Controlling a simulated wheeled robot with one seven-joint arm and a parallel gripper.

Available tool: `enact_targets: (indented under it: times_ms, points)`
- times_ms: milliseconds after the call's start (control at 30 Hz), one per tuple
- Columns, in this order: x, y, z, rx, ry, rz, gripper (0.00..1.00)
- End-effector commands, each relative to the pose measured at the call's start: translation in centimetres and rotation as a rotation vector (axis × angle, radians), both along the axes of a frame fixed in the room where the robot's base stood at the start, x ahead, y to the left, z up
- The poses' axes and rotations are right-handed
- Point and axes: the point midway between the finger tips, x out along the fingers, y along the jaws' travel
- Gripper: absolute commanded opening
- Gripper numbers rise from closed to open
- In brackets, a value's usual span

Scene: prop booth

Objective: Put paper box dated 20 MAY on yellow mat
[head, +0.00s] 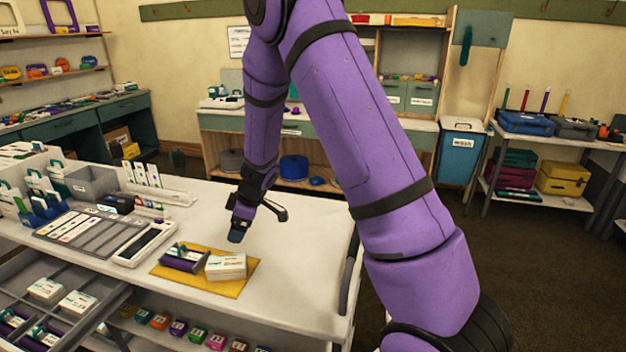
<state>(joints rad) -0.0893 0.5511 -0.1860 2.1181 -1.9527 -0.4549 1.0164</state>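The yellow mat (218,289) lies on the white table. A white paper box (226,268) with dark print rests on its right part; its date is too small to read. A dark purple holder (184,259) with a teal piece sits on the mat's left part, beside the box. Two similar white boxes, a left one (46,289) and a right one (78,303), lie in the open grey drawer below; their dates are unreadable too. My gripper (236,236) points down above the table, just behind the mat and apart from the box. Its finger opening cannot be made out.
A grey card board (86,232), a white tray (146,244) and a grey bin (91,184) stand left of the mat. Small coloured boxes (178,328) line the shelf below. The tabletop right of my gripper is clear up to a dark rail (349,285).

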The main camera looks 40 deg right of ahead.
Motion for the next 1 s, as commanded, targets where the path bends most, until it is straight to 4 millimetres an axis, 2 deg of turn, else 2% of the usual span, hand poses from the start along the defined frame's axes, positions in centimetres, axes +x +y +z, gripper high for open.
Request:
enact_targets:
  times_ms: [100,233,367,467,600,700,833,1000]
  points:
    - [1.0,-0.8,5.0,-0.022,-0.131,-0.095,0.89]
    - [1.1,-2.2,10.8,-0.059,-0.267,-0.228,0.89]
    - [-0.2,-3.9,16.2,-0.097,-0.365,-0.367,0.89]
    - [-2.1,-5.3,19.8,-0.123,-0.413,-0.477,0.89]
    - [-5.6,-6.9,24.0,-0.149,-0.442,-0.623,0.89]
    - [-8.8,-7.7,26.4,-0.158,-0.437,-0.718,0.89]
    - [-13.5,-8.2,28.6,-0.154,-0.402,-0.829,0.89]
    - [-20.1,-7.9,30.1,-0.121,-0.311,-0.938,0.89]
